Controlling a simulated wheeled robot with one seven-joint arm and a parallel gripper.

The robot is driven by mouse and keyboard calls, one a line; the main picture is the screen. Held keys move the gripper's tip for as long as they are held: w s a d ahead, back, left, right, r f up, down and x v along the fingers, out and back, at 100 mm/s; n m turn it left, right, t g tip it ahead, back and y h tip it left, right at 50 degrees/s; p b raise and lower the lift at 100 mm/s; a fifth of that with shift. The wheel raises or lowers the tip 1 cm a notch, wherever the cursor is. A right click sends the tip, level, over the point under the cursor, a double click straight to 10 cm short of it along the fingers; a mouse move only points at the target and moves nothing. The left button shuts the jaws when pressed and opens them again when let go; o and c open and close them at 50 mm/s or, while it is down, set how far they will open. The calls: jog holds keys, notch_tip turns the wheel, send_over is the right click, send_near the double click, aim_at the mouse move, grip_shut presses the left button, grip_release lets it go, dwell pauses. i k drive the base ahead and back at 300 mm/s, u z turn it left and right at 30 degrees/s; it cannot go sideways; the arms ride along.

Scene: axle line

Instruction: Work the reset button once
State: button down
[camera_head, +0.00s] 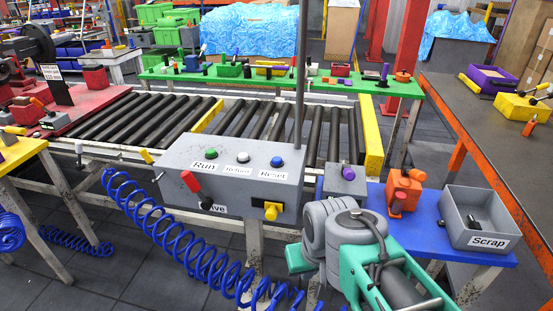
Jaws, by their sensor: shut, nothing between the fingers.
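The reset button (277,161) is a blue round button on the sloped top of a grey control box (235,192). A white label reading "Reset" (272,175) lies just below it. The button appears raised and nothing covers it. My arm, with green and grey links, reaches in from the lower right, in front of and to the right of the box. I cannot make out my gripper's fingers; no part of my arm is seen touching the button.
A green Run button (211,154) and a white button (243,157) sit left of the blue one. A grey pole (300,80) rises behind. A blue coiled hose (175,245) hangs in front.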

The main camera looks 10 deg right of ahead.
aim_at(275, 160)
jog(key=k, duration=1.3)
jog(key=u, duration=0.65)
jog(key=i, duration=0.75)
jog(key=u, duration=0.8)
jog(key=i, duration=0.9)
jog(key=z, duration=0.8)
jog(key=i, duration=1)
jog(key=z, duration=0.85)
